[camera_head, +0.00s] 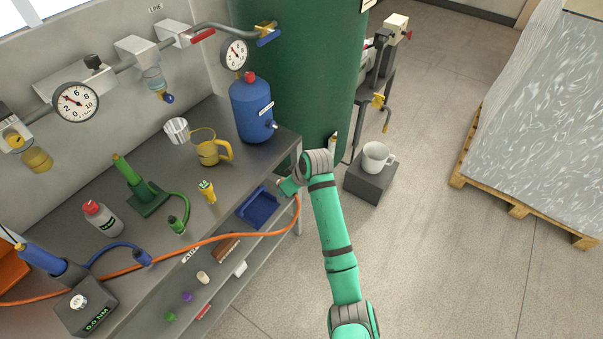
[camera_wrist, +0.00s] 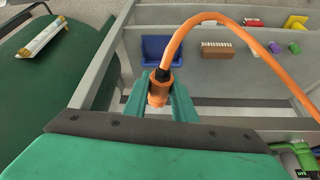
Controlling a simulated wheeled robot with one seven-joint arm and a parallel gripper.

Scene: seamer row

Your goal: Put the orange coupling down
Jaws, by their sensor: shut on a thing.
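My gripper (camera_wrist: 159,98) is shut on the orange coupling (camera_wrist: 158,92), which shows between the green jaws in the wrist view. The coupling has a dark collar, and an orange hose (camera_wrist: 176,42) rises from it and bends away to the right. In the head view my gripper (camera_head: 286,187) is at the right end of the grey bench, near its front edge. The coupling itself is mostly hidden there. The orange hose (camera_head: 220,237) runs from the gripper leftward across the bench.
The bench (camera_head: 117,240) carries a blue bottle (camera_head: 252,110), a yellow jug (camera_head: 209,147), a green tool (camera_head: 140,190) and a torque tester (camera_head: 85,306). A blue bin (camera_head: 259,208) sits below its front edge. A mug (camera_head: 377,157) stands on a dark block.

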